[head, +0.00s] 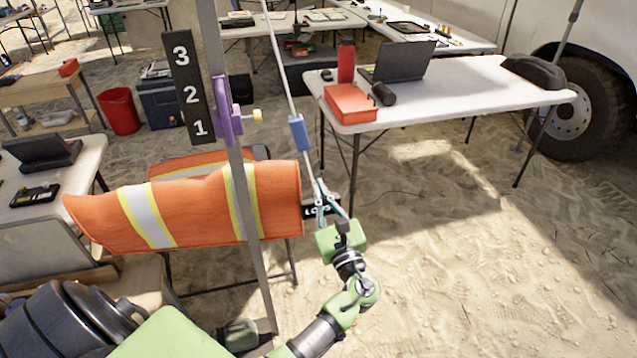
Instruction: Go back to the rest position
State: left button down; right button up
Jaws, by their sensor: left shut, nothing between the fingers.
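My left gripper (320,192) is in the middle of the head view, on a green and black arm that comes up from the bottom. Its thin fingers point up and away. They are shut with nothing between them. It is just right of the orange vest with yellow and silver stripes (190,208), and close to the lower end of a white cord (280,62) with a blue sleeve (298,132). I cannot tell whether it touches the cord. My right gripper is not in view.
A grey pole (246,205) with a 3-2-1 sign (190,88) and purple clamp (226,112) stands left of the gripper. The vest hangs over a chair. A white table (470,85) holds a red box (350,102) and laptop (402,62). Sand at right (480,260) is clear.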

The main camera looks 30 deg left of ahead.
pick_arm(q)
jog(key=s+d+f+n+g+h, duration=0.1)
jog(key=s+d+f+g+h, duration=0.3)
jog(key=f, duration=1)
jog(key=s+d+f+n+h+b, duration=0.1)
jog(key=s+f+n+h, duration=0.3)
jog(key=f, duration=1)
jog(key=s+d+f+m+g+h, duration=0.15)
jog(key=s+f, duration=0.45)
jog(key=f, duration=0.7)
jog(key=s+d+f+n+g+h, duration=0.1)
jog(key=s+f+n, duration=0.4)
jog(key=s, duration=0.6)
jog(key=s+d+f+n+g+h, duration=0.1)
jog(key=s+f+n+g+h, duration=0.2)
jog(key=s, duration=0.9)
jog(key=s+d+f+n+g+h, duration=0.2)
jog(key=s+f+n+h, duration=0.1)
jog(key=s+f+n, duration=0.6)
notch_tip(320, 180, down, 3)
jog(key=s, duration=0.2)
jog(key=shift+s, duration=0.4)
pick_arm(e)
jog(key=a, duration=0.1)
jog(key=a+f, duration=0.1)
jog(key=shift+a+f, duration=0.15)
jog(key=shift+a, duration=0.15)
